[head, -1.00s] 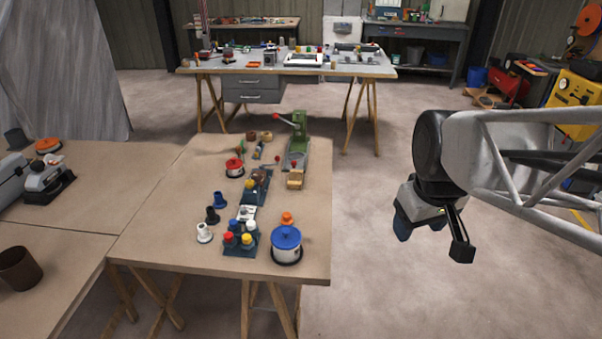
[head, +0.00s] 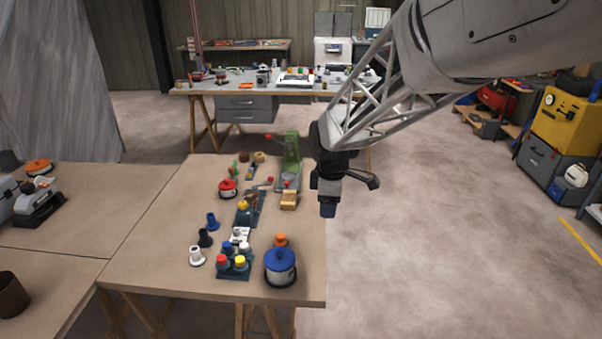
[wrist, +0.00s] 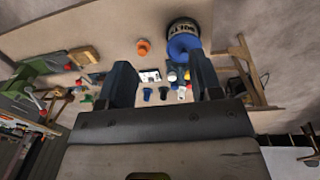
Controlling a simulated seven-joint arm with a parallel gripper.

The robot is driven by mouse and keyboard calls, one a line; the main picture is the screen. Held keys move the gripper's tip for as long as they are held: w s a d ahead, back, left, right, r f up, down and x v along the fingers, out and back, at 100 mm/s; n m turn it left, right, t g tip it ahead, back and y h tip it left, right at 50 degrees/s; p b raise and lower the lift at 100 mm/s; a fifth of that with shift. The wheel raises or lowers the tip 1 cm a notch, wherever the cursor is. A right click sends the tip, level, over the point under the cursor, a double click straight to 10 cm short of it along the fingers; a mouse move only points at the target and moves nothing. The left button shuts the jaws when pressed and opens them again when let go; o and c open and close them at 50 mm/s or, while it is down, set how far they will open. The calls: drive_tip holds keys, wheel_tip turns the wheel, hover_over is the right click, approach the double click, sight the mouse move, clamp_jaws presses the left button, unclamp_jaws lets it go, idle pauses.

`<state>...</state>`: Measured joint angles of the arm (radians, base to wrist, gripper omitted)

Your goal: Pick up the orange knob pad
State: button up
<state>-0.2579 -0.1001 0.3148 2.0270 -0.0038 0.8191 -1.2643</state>
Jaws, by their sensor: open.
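The orange knob pad (head: 281,240) stands on the near table, just behind the blue-lidded pot. In the wrist view the orange knob pad (wrist: 143,47) shows above and between the fingers, next to the pot. My gripper (head: 328,208) hangs at the table's right edge, right of the pad and higher, apart from it. In the wrist view my gripper (wrist: 163,82) has its two dark fingers wide apart with nothing held between them.
The blue-lidded pot (head: 281,268) stands in front of the pad. A dark tray of coloured-top pieces (head: 233,276) is to its left. A green press (head: 290,160) and a wooden block (head: 289,199) stand farther back. Bare tabletop (head: 160,262) lies at the left.

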drive_tip(key=w+a+f+n, duration=0.5)
drive_tip(key=w+a+f, duration=0.1)
drive_tip(key=a+f, duration=0.1)
drive_tip(key=n+g, duration=0.1)
drive_tip(key=n, duration=0.4)
hover_over(280, 235)
wheel_tip(280, 235, down, 8)
drive_tip(key=shift+d+f, duration=0.1)
drive_tip(key=shift+f, duration=0.1)
drive_tip(key=shift+f, duration=1.3)
drive_tip(key=shift+f, duration=2.6)
